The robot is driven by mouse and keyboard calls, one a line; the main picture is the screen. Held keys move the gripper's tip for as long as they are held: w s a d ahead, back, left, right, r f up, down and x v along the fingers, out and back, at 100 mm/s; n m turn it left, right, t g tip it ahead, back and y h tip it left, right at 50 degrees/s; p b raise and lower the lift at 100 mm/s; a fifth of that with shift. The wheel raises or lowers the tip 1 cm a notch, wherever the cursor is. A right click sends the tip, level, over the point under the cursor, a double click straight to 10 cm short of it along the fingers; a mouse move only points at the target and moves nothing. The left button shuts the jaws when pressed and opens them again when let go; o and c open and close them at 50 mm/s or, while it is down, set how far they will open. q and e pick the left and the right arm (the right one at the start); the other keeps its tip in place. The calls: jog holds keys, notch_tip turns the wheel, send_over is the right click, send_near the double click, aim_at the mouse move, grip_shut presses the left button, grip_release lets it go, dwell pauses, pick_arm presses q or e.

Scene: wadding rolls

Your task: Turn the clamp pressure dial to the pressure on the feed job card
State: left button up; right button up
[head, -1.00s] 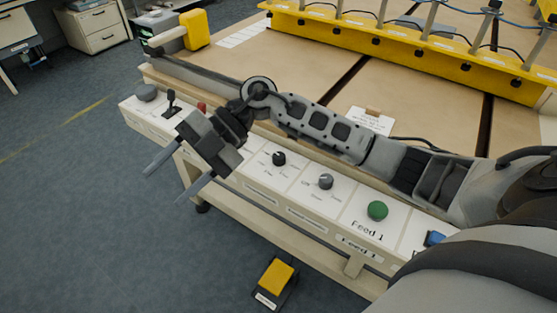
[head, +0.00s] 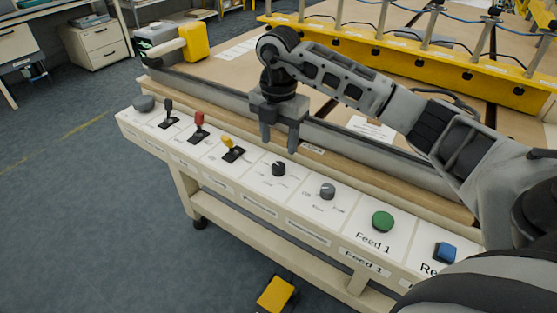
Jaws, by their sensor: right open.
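Two knobs sit on the sloping white control panel (head: 225,171): a black dial (head: 279,168) and, to its right, a grey dial (head: 327,191). Their labels are too small to read, so I cannot tell for certain which is the clamp pressure dial. My right gripper (head: 279,143) is open and empty, fingers pointing down, just above and behind the black dial and apart from it. A white card (head: 371,129) lies on the brown table behind the panel, perhaps the feed job card; its text is unreadable. My left gripper is out of view.
Left of the dials are yellow (head: 232,148), red (head: 199,121) and black (head: 168,107) levers. To the right are a green button (head: 382,221) marked Feed 1 and a blue button (head: 445,252). A yellow rail (head: 420,60) crosses the back. A yellow pedal (head: 275,294) is on the floor.

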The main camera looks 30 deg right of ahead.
aim_at(279, 165)
notch_tip(279, 165, down, 7)
jog(key=shift+r, duration=0.1)
dwell(0.3)
jog(key=c, duration=1)
